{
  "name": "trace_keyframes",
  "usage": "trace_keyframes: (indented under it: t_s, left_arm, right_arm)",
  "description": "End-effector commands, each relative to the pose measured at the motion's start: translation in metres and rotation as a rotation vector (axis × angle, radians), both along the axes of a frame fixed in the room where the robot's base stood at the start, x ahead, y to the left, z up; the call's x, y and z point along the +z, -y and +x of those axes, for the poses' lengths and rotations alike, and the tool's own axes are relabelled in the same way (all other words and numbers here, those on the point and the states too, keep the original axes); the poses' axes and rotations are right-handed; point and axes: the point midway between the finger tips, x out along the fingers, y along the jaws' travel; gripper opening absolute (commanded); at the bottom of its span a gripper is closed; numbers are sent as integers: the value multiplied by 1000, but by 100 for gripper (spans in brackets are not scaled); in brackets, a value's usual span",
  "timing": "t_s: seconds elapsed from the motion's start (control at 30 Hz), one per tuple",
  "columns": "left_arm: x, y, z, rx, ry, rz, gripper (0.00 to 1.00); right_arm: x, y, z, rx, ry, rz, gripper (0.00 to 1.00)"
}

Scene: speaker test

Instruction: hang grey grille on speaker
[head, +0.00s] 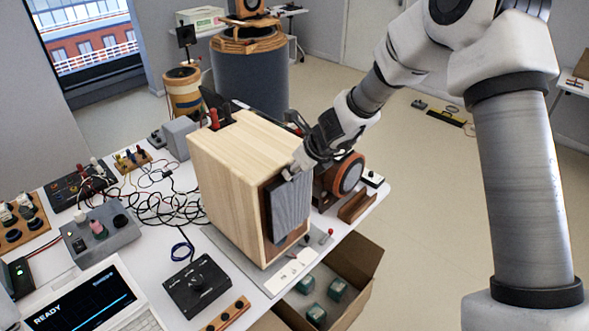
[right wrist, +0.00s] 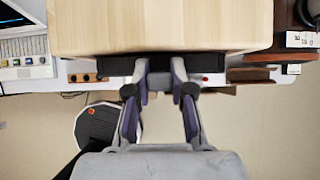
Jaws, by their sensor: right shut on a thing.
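The speaker (head: 240,160) is a pale wooden cabinet standing upright on the table, with a dark brown front face. The grey grille (head: 291,210) is an upright ribbed panel in front of that face and covers much of it. My right gripper (head: 291,173) is shut on the grille's top edge. In the right wrist view the fingers (right wrist: 160,68) grip the dark edge of the grille (right wrist: 113,66), close against the front of the cabinet top (right wrist: 160,25). I cannot tell whether the grille touches the face or hangs on it. My left gripper is not in view.
A grey control box (head: 100,229), a black knob box (head: 198,286), a laptop (head: 95,302) and tangled cables crowd the table left of the speaker. An orange-faced round driver (head: 347,174) stands to its right. An open cardboard box (head: 357,275) sits below the table edge.

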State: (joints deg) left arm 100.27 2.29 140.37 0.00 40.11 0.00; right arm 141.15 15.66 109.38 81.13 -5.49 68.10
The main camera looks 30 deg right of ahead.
Motion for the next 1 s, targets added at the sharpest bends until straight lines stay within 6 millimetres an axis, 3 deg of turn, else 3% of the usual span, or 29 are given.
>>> trace_keyframes:
  t_s: [0.27, 0.3, 0.37, 0.4, 0.67, 0.87, 0.93, 0.97, 1.0]
  left_arm:
    - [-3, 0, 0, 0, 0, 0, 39]
    - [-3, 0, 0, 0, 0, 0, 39]
    - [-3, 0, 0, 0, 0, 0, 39]
    - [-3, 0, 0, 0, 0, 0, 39]
    - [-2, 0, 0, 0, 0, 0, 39]
    - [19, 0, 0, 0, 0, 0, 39]
    - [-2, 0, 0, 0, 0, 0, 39]
    - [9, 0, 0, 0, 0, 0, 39]
    - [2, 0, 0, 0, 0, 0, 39]
  right_arm:
    - [-3, 0, 0, 0, 0, 0, 0]
    - [-3, 0, 0, 0, 0, 0, 25]
    - [-3, 0, 0, 0, 0, 0, 47]
    - [-3, 0, 0, 0, 0, 0, 51]
    - [-3, 0, 0, 0, 0, 0, 51]
    - [19, 0, 0, 0, 0, 0, 51]
    - [5, 4, -10, -3, 1, 4, 51]
    - [12, 3, -7, -1, -1, -1, 51]
    - [7, 4, -9, -2, 1, 1, 51]
